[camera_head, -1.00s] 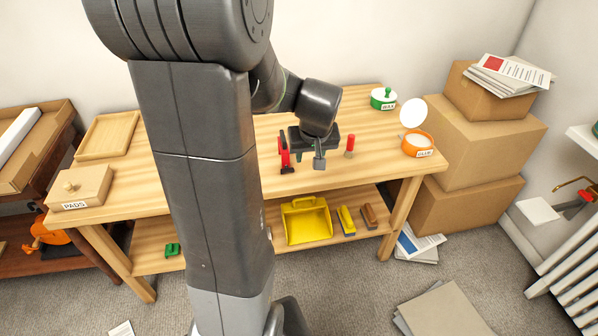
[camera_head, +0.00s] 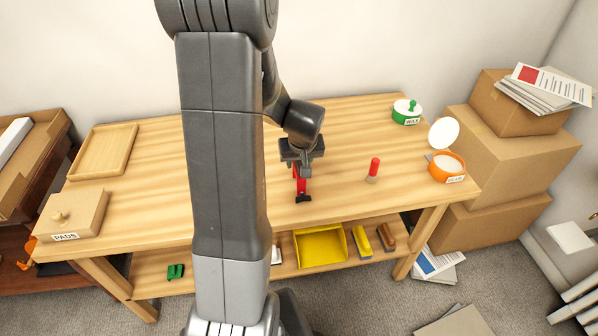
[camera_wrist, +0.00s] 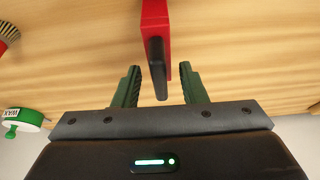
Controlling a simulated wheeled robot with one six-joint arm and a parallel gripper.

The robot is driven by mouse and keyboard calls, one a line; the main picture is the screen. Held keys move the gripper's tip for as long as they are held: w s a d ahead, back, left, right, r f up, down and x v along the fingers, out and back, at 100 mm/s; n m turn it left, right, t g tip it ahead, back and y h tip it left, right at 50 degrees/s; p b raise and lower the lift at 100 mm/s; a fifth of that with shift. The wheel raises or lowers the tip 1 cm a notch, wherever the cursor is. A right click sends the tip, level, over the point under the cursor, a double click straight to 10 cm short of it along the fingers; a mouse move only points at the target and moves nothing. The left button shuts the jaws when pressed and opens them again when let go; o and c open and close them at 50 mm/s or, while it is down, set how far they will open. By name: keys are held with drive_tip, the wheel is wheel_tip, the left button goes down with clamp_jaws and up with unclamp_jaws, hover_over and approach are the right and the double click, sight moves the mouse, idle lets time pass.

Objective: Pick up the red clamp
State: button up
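The red clamp (camera_head: 300,183), with a black foot, stands on the wooden workbench (camera_head: 345,205) near its front edge. In the wrist view the clamp (camera_wrist: 155,25) shows as a red bar with a dark part that reaches down between my fingers. My gripper (camera_head: 302,160) is over the clamp in the head view and hides its upper end. In the wrist view my gripper (camera_wrist: 159,70) is open, its two green fingers on either side of the dark part with a visible gap on each side.
A red-topped brush (camera_head: 373,170) stands right of the clamp. An orange glue tub (camera_head: 440,170) and green wax tin (camera_head: 406,112) are at the right end. A PADS box (camera_head: 85,215) and wooden tray (camera_head: 85,152) are at the left. The bench middle is clear.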

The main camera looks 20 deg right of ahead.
clamp_jaws()
